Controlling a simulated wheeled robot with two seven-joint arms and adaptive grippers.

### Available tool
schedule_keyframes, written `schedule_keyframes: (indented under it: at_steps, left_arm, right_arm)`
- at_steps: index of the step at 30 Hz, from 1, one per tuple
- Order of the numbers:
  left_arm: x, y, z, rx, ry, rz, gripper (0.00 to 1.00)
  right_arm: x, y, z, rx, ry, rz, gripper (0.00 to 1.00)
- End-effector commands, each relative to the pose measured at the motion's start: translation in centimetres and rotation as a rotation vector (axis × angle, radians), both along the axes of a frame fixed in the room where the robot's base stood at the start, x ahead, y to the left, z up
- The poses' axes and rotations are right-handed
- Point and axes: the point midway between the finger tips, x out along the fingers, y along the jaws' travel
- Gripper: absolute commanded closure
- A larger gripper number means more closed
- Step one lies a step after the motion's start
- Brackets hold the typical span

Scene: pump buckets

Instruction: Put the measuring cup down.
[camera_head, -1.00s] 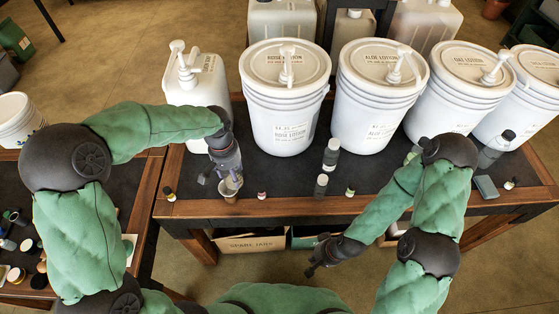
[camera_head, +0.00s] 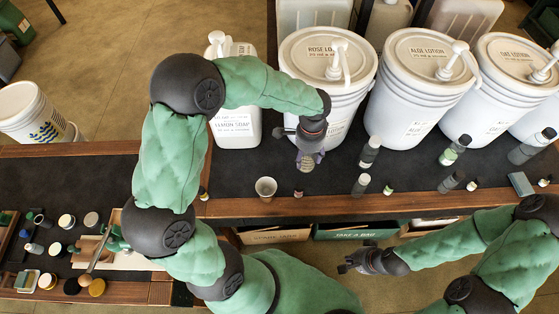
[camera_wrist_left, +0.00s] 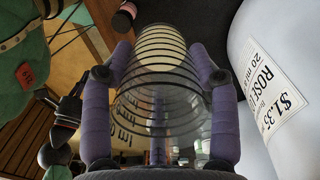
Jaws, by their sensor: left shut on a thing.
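The measuring cup (camera_wrist_left: 160,95) is clear, with dark rings and print on its wall. In the head view my left gripper (camera_head: 307,163) is in front of the rose lotion bucket (camera_head: 330,70), above the dark table top (camera_head: 400,180); the cup is small and mostly hidden there. Whether the cup touches the table cannot be told. My right gripper (camera_head: 350,260) is in front of the table, low, with no object visible in it; its finger opening is unclear.
A small cup (camera_head: 265,187) stands at the front edge, left of my left gripper. A white jug (camera_head: 235,125) stands behind it. An aloe lotion bucket (camera_head: 420,85) and small bottles (camera_head: 368,152) are to the right.

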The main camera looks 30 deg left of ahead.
Motion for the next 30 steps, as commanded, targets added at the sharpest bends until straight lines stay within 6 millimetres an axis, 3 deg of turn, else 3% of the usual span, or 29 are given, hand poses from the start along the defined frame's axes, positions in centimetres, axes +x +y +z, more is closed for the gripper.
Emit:
schedule_keyframes:
  at_steps: [6, 13, 25, 30]
  left_arm:
    - [0.4, 4.9, -2.4, 0.000, 0.001, 0.009, 0.72]
    - [0.7, 8.3, -5.9, 0.000, 0.003, 0.007, 0.72]
    - [1.0, 10.5, -8.5, 0.000, 0.001, 0.005, 0.72]
    - [1.0, 10.6, -11.0, 0.000, 0.001, 0.002, 0.72]
  right_arm:
    - [0.0, 0.0, -1.3, 0.000, 0.000, 0.000, 1.00]
    - [0.0, 0.0, -2.6, 0.000, 0.000, 0.000, 1.00]
    - [0.0, 0.0, -3.4, 0.000, 0.000, 0.000, 1.00]
    - [0.0, 0.0, -4.7, 0.000, 0.000, 0.000, 1.00]
